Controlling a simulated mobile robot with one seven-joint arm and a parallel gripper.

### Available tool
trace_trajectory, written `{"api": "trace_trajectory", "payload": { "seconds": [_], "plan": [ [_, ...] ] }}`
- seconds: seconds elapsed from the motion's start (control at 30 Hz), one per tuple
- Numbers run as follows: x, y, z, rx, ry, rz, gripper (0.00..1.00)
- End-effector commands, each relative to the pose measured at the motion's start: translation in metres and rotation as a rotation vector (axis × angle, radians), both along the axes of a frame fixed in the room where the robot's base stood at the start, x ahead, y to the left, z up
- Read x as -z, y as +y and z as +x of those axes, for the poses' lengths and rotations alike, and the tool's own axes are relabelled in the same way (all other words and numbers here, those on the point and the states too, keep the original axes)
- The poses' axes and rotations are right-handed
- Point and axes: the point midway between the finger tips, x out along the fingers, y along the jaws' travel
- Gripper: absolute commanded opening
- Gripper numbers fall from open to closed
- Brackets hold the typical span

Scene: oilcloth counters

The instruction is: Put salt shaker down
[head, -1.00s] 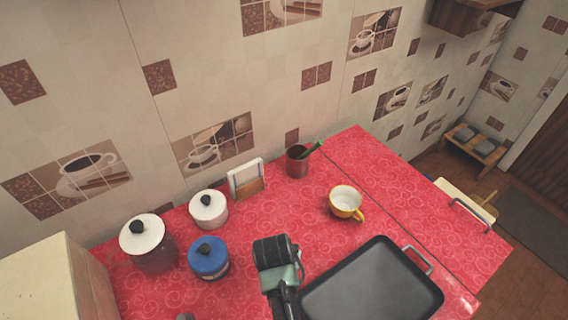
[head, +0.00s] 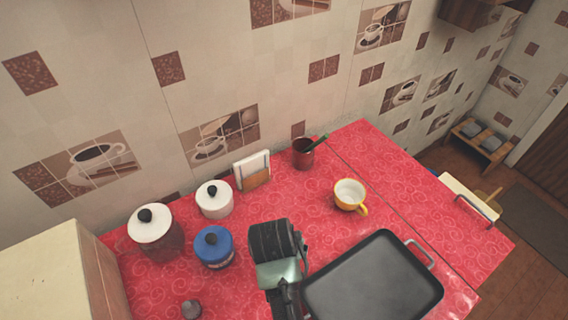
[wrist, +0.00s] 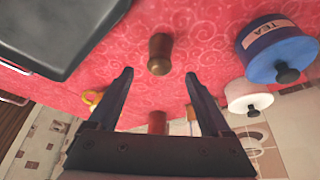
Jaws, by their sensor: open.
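The salt shaker (wrist: 160,54), a small brown wooden-looking piece with a rounded end, stands on the red counter in the wrist view. It is just beyond the tips of my gripper (wrist: 158,76), in line with the gap between them. The fingers are spread wide, nothing is gripped between them, and they look clear of the shaker. In the head view my gripper is over the counter, left of the black pan, and my arm appears to hide this shaker.
The black pan (head: 372,285) lies right of my arm. A blue canister (head: 213,248), white canister (head: 214,201), and dark canister with a white lid (head: 155,232) stand left. A small dark-topped piece (head: 191,309) is nearer. A yellow cup (head: 349,196) stands behind the pan.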

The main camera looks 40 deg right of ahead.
Motion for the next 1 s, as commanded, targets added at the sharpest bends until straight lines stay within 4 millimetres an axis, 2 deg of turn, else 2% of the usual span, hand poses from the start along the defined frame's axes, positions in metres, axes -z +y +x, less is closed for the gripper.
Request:
{"api": "trace_trajectory", "payload": {
  "seconds": [0.03, 0.2, 0.57, 0.67, 0.77, 0.83, 0.87, 0.9, 0.97, 1.0],
  "plan": [
    [-0.010, 0.003, -0.002, -0.001, -0.002, -0.001, 0.83],
    [-0.031, 0.010, -0.009, 0.000, 0.000, 0.000, 0.83],
    [-0.039, 0.013, -0.011, -0.001, 0.002, 0.000, 0.83],
    [-0.048, 0.013, -0.001, -0.019, -0.034, -0.014, 0.83],
    [-0.084, 0.017, 0.031, -0.083, -0.156, -0.063, 0.83],
    [-0.128, 0.024, 0.064, -0.155, -0.298, -0.124, 0.83],
    [-0.151, 0.029, 0.078, -0.191, -0.369, -0.154, 0.83],
    [-0.186, 0.038, 0.096, -0.240, -0.470, -0.198, 0.83],
    [-0.242, 0.052, 0.117, -0.309, -0.625, -0.269, 0.83],
    [-0.280, 0.064, 0.127, -0.351, -0.729, -0.316, 0.83]
  ]
}}
